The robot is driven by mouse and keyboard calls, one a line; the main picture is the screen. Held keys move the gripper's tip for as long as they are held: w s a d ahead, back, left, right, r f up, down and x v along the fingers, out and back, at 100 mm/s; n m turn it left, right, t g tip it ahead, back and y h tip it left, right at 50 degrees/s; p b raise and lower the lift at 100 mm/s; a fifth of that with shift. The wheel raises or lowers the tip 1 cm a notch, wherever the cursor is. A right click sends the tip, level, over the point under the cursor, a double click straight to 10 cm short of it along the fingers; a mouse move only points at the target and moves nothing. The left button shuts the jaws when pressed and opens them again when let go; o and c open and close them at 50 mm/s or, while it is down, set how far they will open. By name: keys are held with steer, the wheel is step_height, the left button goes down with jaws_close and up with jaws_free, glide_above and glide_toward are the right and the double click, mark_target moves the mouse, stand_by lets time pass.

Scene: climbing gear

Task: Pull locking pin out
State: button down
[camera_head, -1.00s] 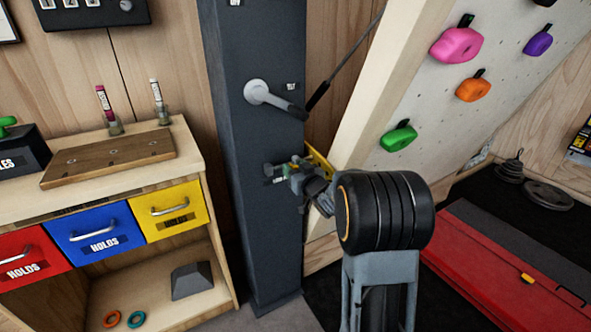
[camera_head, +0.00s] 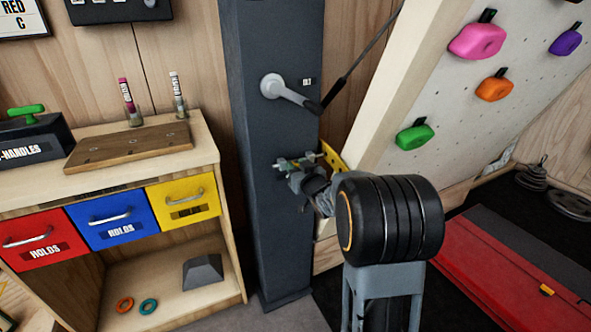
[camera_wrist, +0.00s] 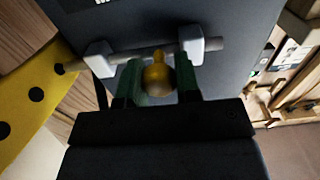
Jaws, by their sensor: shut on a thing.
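The locking pin (camera_wrist: 140,55) is a grey rod lying across two pale brackets (camera_wrist: 192,45) on the dark column (camera_head: 280,220). A yellow knob (camera_wrist: 158,78) sticks out from the pin. The green fingers of my gripper (camera_wrist: 159,84) are shut on the knob, one on each side. In the wrist view, the pin's left end points to a yellow plate with holes (camera_wrist: 25,105); I cannot tell whether it is in a hole. In the head view, my gripper (camera_head: 298,175) is at the column's front, and my wrist hides part of the pin.
A lever handle (camera_head: 285,90) sticks out from the column above my gripper. A slanted climbing wall (camera_head: 450,110) with coloured holds stands to the right. A wooden cabinet (camera_head: 195,155) with drawers stands left. A red folded mat (camera_head: 500,250) lies at the right.

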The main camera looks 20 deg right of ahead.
steer(key=shift+a, duration=0.2)
steer(key=c, duration=0.9)
jaws_free()
steer(key=shift+a, duration=0.1)
steer(key=shift+o, duration=0.2)
steer(key=shift+s, duration=0.55)
steer(key=s+p, duration=0.2)
steer(key=s, duration=1)
steer(key=shift+s+d, duration=0.35)
